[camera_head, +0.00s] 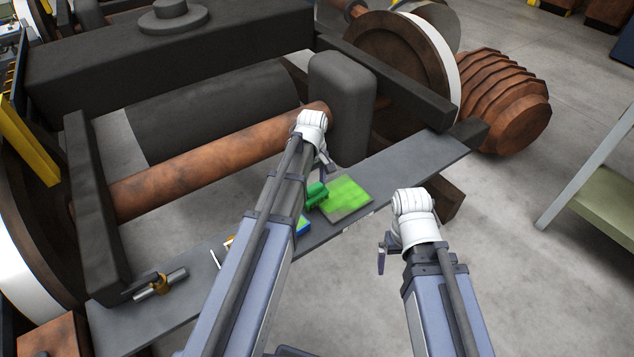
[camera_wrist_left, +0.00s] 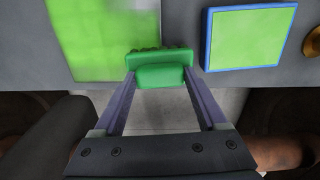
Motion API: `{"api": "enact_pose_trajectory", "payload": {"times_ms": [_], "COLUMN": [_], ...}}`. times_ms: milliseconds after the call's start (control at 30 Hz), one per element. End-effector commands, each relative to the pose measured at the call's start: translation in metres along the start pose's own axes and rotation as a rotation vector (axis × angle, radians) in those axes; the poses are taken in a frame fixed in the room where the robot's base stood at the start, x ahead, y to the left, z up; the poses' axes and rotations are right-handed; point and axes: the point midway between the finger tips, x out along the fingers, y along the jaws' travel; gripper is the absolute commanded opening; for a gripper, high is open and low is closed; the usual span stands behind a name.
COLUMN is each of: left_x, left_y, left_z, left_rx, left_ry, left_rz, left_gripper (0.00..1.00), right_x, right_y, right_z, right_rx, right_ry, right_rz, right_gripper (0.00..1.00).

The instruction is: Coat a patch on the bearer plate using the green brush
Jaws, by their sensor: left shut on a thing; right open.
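The green brush (camera_head: 316,193) is held in my left gripper (camera_head: 325,171). In the left wrist view, the brush (camera_wrist_left: 160,70) sits between the two fingers (camera_wrist_left: 160,82), with its bristle side over the edge of a bright green patch (camera_wrist_left: 95,30). I cannot tell whether the bristles touch. The patch (camera_head: 347,194) lies on the grey bearer plate (camera_head: 412,164); its green is uneven, with greyer parts along the near edge. A blue-rimmed square tray with green inside (camera_wrist_left: 248,38) lies beside the patch, mostly hidden by my left arm in the head view (camera_head: 303,227). My right gripper (camera_head: 386,256) is open and empty, right of the plate.
A brass-and-steel fitting (camera_head: 158,284) lies at the plate's near left end. A rusty axle (camera_head: 205,170), a dark upright block (camera_head: 342,105) and a wheel (camera_head: 410,60) stand behind the plate. A green-topped bench (camera_head: 610,205) is at the right. Floor between is clear.

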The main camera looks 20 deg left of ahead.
Motion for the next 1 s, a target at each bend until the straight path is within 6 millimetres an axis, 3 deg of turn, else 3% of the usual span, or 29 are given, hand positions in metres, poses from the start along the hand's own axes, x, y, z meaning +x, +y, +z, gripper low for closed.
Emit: {"api": "enact_pose_trajectory", "payload": {"times_ms": [267, 833, 1000], "left_x": [-0.003, -0.056, -0.061], "left_y": [-0.001, 0.000, 0.000], "left_z": [0.000, 0.000, 0.000], "left_rx": [-0.001, 0.000, 0.000], "left_ry": [0.000, 0.000, 0.000], "left_rz": [-0.003, -0.001, -0.001], "left_gripper": [0.30, 0.30, 0.30], "right_x": [-0.003, -0.056, -0.061], "right_y": [0.000, 0.005, 0.006], "right_z": [0.000, 0.003, 0.004], "right_rx": [0.000, 0.000, 0.000], "right_ry": [0.000, 0.000, 0.000], "right_rz": [0.000, 0.000, 0.000], "right_gripper": [1.00, 1.00, 1.00]}}
